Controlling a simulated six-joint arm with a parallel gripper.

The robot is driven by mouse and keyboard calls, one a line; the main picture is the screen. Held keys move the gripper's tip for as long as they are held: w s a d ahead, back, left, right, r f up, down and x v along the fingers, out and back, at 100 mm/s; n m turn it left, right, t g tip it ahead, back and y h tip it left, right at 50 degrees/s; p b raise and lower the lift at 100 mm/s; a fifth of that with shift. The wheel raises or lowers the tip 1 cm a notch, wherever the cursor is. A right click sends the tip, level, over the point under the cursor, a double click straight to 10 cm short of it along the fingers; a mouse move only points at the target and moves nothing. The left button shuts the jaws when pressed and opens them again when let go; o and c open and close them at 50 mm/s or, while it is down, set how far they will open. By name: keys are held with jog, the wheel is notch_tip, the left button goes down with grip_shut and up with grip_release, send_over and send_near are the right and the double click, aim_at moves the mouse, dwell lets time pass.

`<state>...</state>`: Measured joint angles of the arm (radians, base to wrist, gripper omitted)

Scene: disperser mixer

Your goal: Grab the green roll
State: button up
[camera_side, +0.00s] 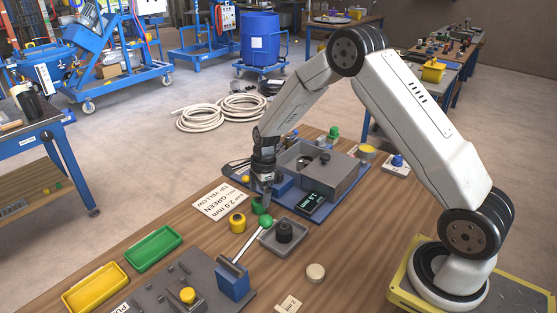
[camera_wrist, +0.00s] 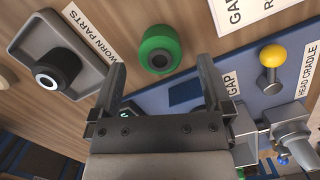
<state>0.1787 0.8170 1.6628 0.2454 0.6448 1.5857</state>
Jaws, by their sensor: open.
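In the side view my gripper (camera_side: 265,192) points down, right above the green roll (camera_side: 258,206). The roll is partly hidden there by the gripper and by a lever knob in front. I cannot tell the exact height gap.
A grey worn-parts tray (camera_side: 268,241) holding a black roll (camera_side: 285,230) lies close by. A yellow roll (camera_side: 237,222) stands to the left. The lever's green knob (camera_side: 266,221) rises near the green roll. A blue-based grey fixture (camera_side: 338,178) stands behind right.

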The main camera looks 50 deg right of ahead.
jog(key=shift+w+a+f, duration=0.1)
jog(key=shift+a+f, duration=0.1)
jog(key=shift+f, duration=1.1)
jog(key=c, duration=1.3)
jog(key=shift+r, duration=0.2)
jog(key=shift+r, duration=0.45)
jog(key=shift+s+a+r, duration=0.2)
jog(key=shift+s+r, duration=1.75)
jog(key=shift+s, duration=0.4)
jog(key=shift+s+a+r, duration=0.25)
jog(key=shift+s+r, duration=1.7)
jog(key=shift+s, duration=0.35)
jog(key=shift+s+a+r, duration=0.2)
jog(key=shift+s+r, duration=1.75)
jog(key=shift+s, duration=0.4)
